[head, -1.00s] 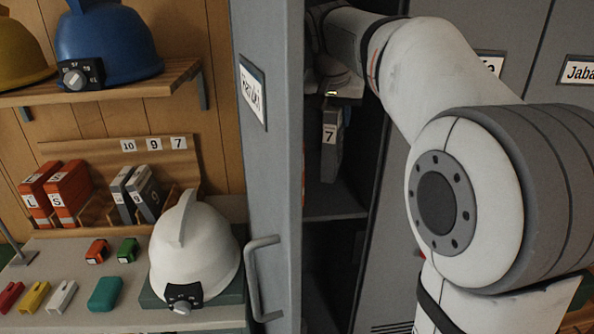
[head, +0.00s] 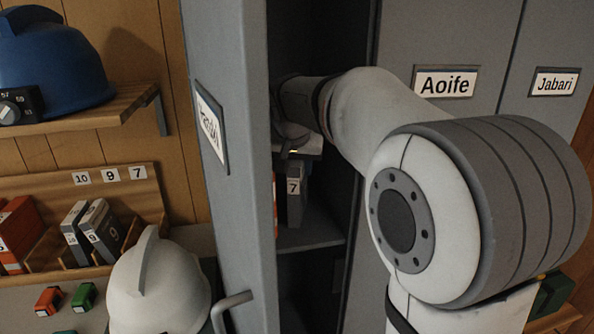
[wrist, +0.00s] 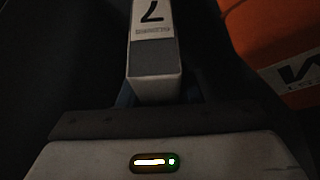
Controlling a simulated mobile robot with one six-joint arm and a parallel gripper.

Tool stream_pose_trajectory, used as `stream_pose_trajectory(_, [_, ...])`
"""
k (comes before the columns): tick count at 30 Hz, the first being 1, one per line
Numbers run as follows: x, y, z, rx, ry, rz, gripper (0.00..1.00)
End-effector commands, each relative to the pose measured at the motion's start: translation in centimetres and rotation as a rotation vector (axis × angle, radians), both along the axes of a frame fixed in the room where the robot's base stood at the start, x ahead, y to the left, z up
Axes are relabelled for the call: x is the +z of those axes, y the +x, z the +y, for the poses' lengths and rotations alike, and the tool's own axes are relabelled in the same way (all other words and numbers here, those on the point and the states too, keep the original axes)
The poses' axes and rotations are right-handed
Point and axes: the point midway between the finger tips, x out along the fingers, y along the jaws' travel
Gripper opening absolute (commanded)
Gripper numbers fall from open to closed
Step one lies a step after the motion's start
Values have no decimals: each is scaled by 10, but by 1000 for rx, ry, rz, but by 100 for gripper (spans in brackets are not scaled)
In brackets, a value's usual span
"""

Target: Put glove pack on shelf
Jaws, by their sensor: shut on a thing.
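A grey glove pack (head: 294,200) with a white label reading 7 is upright inside the open locker, just above or on its inner shelf (head: 312,236); I cannot tell whether it touches. My gripper (wrist: 153,92) is shut on this pack, which shows close up in the wrist view (wrist: 154,55). In the head view the fingertips are hidden, and the gripper's body sits over the pack's top. An orange pack (wrist: 283,45) with a label reading M stands right of the held pack in the wrist view; only a sliver of orange (head: 275,200) shows in the head view.
The locker door (head: 235,110) stands open at left, with its handle (head: 230,305) low down. A wooden rack (head: 145,205) marked 10, 9, 7 holds grey and orange packs. A white helmet (head: 160,285) stands below it, a blue helmet (head: 50,70) on a wooden shelf.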

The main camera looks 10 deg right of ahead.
Motion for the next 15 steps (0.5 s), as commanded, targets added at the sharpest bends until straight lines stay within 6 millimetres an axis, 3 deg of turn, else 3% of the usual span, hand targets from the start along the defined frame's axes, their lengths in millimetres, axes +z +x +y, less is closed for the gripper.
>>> stream_pose_trajectory(3, [-11,0,0,-1,0,0,0])
stream_pose_trajectory(13, [-16,0,-1,-2,1,-1,0])
stream_pose_trajectory(14, [-15,0,-1,-2,1,0,33])
stream_pose_trajectory(15, [-14,0,-1,-2,1,0,36])
